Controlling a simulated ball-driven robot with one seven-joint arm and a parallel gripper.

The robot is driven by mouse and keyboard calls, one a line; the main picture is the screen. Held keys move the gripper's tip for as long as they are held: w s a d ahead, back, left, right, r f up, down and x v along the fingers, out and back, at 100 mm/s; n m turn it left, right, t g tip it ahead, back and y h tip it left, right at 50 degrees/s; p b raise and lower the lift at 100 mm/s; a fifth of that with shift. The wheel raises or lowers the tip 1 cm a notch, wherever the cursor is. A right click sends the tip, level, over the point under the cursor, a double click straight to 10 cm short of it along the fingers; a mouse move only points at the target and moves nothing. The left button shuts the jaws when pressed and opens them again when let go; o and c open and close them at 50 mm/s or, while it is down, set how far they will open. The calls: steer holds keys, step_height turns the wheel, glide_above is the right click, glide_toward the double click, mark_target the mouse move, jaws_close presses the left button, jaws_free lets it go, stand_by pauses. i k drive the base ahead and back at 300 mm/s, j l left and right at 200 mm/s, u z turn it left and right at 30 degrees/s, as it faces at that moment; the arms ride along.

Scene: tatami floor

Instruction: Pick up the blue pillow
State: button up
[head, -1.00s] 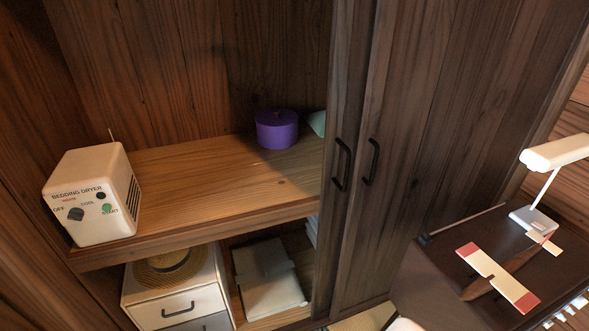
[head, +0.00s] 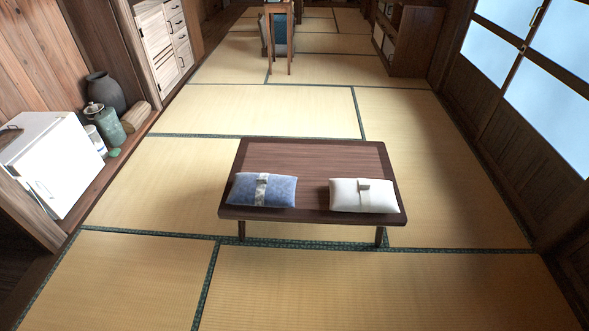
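The blue pillow (head: 281,191) lies flat on the front left part of a low dark wooden table (head: 308,158) in the head view. A pale band runs across its middle. A white pillow (head: 363,196) with a similar band lies to its right on the same table, with a gap between them. My gripper is not in view.
Open tatami floor (head: 150,285) surrounds the table. A wooden ledge at the left holds a white box (head: 55,165), a dark vase (head: 105,92) and a green bottle (head: 107,125). A small table with a chair (head: 279,38) stands far back. Sliding windows (head: 545,75) line the right.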

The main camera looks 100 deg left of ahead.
mark_target(263, 190)
steer(key=u, duration=2.1)
steer(key=k+u, duration=0.5)
steer(key=u, duration=0.15)
steer(key=i+l+u, duration=0.25)
steer(key=i+l, duration=0.3)
steer(key=i+l+u, duration=0.15)
steer(key=i+l, duration=0.15)
steer(key=i+l+u, duration=0.1)
steer(key=l, duration=0.25)
steer(key=i+l+u, duration=0.15)
steer(key=i+l, duration=0.2)
steer(key=i+l+u, duration=0.15)
steer(key=l, duration=0.25)
steer(key=i+l+u, duration=0.1)
steer(key=i+l, duration=0.15)
steer(key=l, duration=0.2)
steer(key=i+l+u, duration=0.15)
steer(key=l, duration=0.25)
